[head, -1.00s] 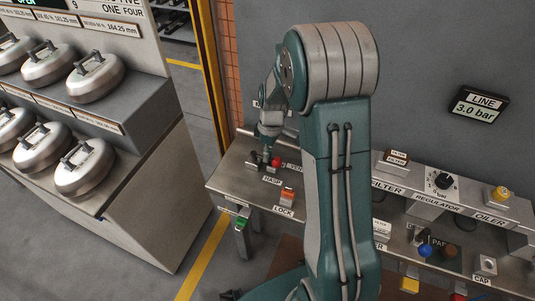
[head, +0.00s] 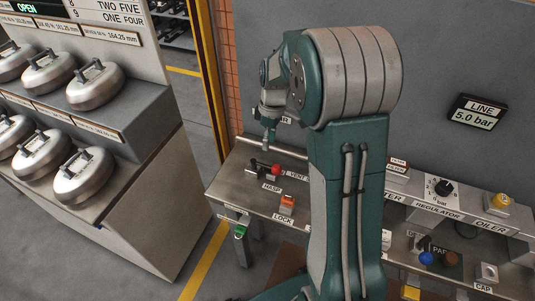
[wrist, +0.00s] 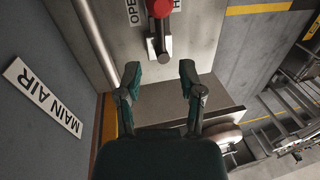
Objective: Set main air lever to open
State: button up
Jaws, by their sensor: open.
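The main air lever has a red knob (head: 275,169) and a dark base, on the left end of the steel bench by the HASP and VENT labels. In the wrist view its red end (wrist: 161,8) is at the top edge, beside an OPEN label (wrist: 132,12), and a grey and black part reaches down toward my gripper (wrist: 160,80). My gripper is open, with nothing between its fingers. In the head view my gripper (head: 267,143) is small, above and slightly left of the red knob, apart from it. A MAIN AIR sign (wrist: 42,97) is on the wall.
A LINE display (head: 475,112) on the wall reads 5.0 bar. An orange lock (head: 287,203) sits in front of the lever.

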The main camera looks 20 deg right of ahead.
jog(key=r, duration=0.4)
jog(key=shift+w+d, duration=0.3)
jog(key=s+a+r+m+t+h, duration=0.1)
jog(key=s+a+r+m+t, duration=0.35)
jog(key=s+r, duration=0.6)
jog(key=s+a+r+m+t, duration=0.1)
jog(key=s+a+m+t, duration=0.1)
jog(key=s, duration=1)
jog(key=shift+a+m+t+h, duration=0.35)
jog(key=shift+a+m, duration=0.5)
jog(key=shift+m, duration=0.3)
jog(key=shift+r, duration=0.1)
